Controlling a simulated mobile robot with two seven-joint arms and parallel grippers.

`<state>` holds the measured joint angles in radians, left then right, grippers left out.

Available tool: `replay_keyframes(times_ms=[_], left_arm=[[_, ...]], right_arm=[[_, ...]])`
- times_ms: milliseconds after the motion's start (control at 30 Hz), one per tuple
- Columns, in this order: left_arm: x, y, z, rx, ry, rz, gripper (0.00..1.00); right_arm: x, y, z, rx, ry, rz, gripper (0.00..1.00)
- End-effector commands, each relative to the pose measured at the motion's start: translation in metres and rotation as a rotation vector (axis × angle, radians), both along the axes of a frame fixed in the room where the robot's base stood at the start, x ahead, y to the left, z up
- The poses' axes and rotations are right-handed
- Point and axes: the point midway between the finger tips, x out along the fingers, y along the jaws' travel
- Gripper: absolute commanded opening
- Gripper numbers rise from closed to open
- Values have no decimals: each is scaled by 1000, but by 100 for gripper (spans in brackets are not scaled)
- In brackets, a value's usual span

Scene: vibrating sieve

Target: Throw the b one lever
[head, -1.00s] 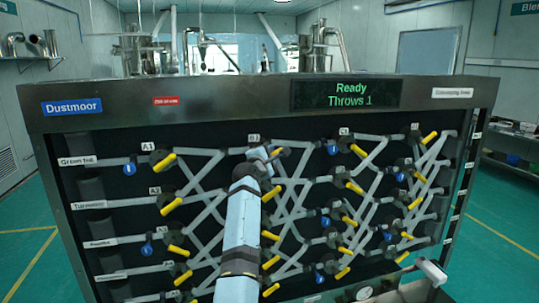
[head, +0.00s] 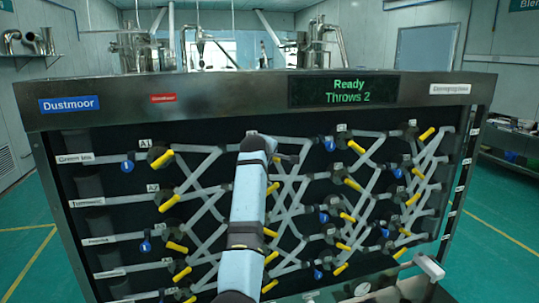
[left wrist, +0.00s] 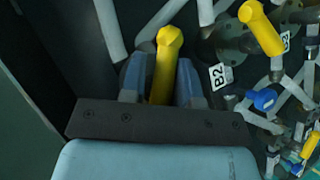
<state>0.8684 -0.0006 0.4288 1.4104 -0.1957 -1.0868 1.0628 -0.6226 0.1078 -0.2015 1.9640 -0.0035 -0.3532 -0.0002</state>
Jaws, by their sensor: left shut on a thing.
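The dark valve board has several yellow levers on round hubs joined by crossing grey pipes. My left arm reaches up from the bottom in the head view, with its gripper (head: 268,147) at the top of the second lever column. It hides the hub and label there. In the left wrist view, my left gripper (left wrist: 162,80) is shut on a yellow lever (left wrist: 166,62), which stands between its two blue-grey fingers. A B2 label (left wrist: 217,76) and another yellow lever (left wrist: 262,28) are to the right. My right gripper is not in view.
The display (head: 344,91) reads "Ready" and "Throws 2". The A1 lever (head: 162,158) is left of my gripper, and more levers, pipes and blue tags crowd the board. Green floor (head: 505,225) is open to the right.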

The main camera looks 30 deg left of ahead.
Motion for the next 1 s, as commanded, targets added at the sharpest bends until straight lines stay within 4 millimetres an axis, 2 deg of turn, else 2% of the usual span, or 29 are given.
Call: replay_keyframes(times_ms=[33, 333, 567, 767, 800, 900, 1000], left_arm=[[-1, 0, -11, 7, 35, 0, 5], [-2, 1, -12, 57, 96, 2, 5], [-2, 2, -12, 64, 102, 3, 0], [-2, 4, -9, 66, 98, 5, 0], [-2, 4, -9, 67, 98, 6, 26], [-2, 4, -7, 68, 95, 6, 46], [-2, 3, -6, 68, 92, 5, 46]], right_arm=[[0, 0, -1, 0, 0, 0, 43], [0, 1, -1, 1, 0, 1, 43], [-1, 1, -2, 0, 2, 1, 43], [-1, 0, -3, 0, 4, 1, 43], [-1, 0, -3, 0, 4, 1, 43], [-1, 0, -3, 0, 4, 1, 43], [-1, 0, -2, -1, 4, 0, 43]])
